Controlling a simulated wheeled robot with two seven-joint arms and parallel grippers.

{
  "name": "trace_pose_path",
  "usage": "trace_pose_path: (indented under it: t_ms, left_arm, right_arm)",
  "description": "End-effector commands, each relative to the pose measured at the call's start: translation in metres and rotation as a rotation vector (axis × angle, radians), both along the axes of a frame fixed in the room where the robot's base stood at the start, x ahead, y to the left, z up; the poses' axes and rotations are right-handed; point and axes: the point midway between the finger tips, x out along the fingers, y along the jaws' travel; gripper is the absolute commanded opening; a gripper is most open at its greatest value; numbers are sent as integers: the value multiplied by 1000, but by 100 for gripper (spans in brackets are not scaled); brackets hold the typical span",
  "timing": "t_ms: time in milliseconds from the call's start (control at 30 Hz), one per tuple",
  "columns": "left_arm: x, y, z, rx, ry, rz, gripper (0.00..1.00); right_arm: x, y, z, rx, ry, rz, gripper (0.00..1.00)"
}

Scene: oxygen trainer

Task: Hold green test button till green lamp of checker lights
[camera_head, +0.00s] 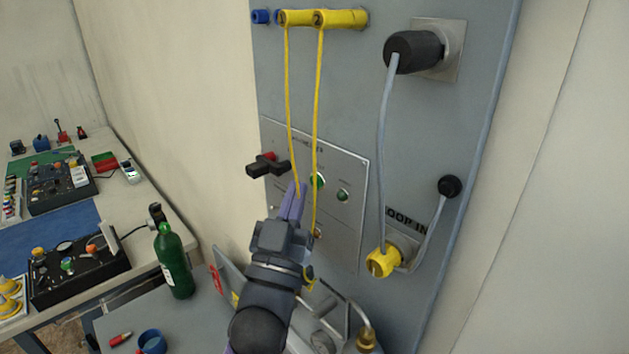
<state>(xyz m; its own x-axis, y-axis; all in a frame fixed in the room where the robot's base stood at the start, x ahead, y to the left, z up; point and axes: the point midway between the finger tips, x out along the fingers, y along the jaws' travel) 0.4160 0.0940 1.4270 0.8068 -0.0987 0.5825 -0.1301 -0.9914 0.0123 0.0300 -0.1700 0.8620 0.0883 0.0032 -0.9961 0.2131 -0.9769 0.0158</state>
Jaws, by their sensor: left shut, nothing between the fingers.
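The grey checker panel (345,226) is mounted on the larger wall board. It carries a bright green round part (318,181) and, right of it, a darker green round part (343,195). I cannot tell for sure which is the button and which the lamp; neither clearly glows. My left gripper (295,192) is shut and empty, with its purple fingers pointing up in front of the panel, left of and slightly below the bright green part. I cannot tell whether it touches the panel. The gripper and arm hide the panel's lower left. My right gripper is out of view.
Two yellow cords (289,95) hang from yellow fittings across the panel, close to my fingers. A red-and-black handle (267,165) juts out at the left. A yellow plug (382,262) sits lower right. A green bottle (173,262) stands on the table at left.

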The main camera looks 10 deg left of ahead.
Motion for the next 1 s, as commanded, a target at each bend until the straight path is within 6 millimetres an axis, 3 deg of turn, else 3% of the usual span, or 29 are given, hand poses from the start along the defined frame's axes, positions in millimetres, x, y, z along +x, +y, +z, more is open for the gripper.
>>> trace_pose_path:
  t_ms: [1000]
  left_arm:
    - [10,-8,0,0,-1,0,0]
  right_arm:
    - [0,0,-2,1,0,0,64]
